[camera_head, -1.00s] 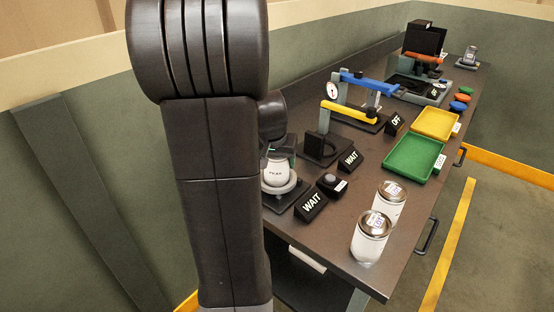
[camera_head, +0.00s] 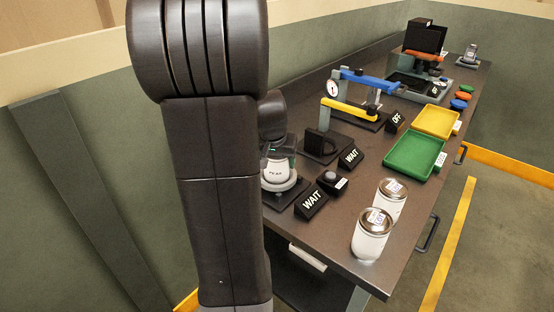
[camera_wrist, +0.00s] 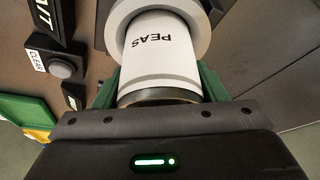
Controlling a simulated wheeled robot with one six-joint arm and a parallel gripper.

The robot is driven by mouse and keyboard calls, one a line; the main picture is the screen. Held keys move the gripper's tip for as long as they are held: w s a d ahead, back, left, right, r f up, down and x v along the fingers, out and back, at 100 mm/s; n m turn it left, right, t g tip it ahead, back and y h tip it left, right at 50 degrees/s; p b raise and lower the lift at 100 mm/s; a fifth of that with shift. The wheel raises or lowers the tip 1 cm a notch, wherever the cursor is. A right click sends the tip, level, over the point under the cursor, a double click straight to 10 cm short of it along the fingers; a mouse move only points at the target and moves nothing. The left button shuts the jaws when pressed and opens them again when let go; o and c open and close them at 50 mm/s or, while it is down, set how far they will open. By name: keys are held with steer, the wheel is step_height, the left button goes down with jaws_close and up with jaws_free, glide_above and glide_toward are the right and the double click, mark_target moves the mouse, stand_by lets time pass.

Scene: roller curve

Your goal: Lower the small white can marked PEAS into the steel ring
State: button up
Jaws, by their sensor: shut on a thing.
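The small white can marked PEAS (camera_head: 275,171) is upright at the near left end of the bench, partly hidden by my arm. It also shows in the wrist view (camera_wrist: 162,50), with its far end within the opening of the pale steel ring (camera_wrist: 203,33). The ring (camera_head: 286,187) surrounds the can's lower part in the head view; how deep the can sits cannot be told. My gripper (camera_wrist: 160,88) is shut on the can's near end, with a green finger on each side.
WAIT signs (camera_head: 312,203) and a black button box (camera_head: 331,182) stand right of the ring. Two lidded white cans (camera_head: 371,235) stand near the front edge. A yellow lever (camera_head: 349,109), green tray (camera_head: 415,155) and yellow tray (camera_head: 437,121) lie farther back.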

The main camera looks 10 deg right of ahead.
steer(key=shift+f+b, duration=0.55)
steer(key=shift+f, duration=0.05)
stand_by(0.6)
steer(key=shift+r, duration=0.1)
stand_by(1.9)
steer(key=shift+r+p, duration=2.8)
steer(key=shift+r, duration=0.9)
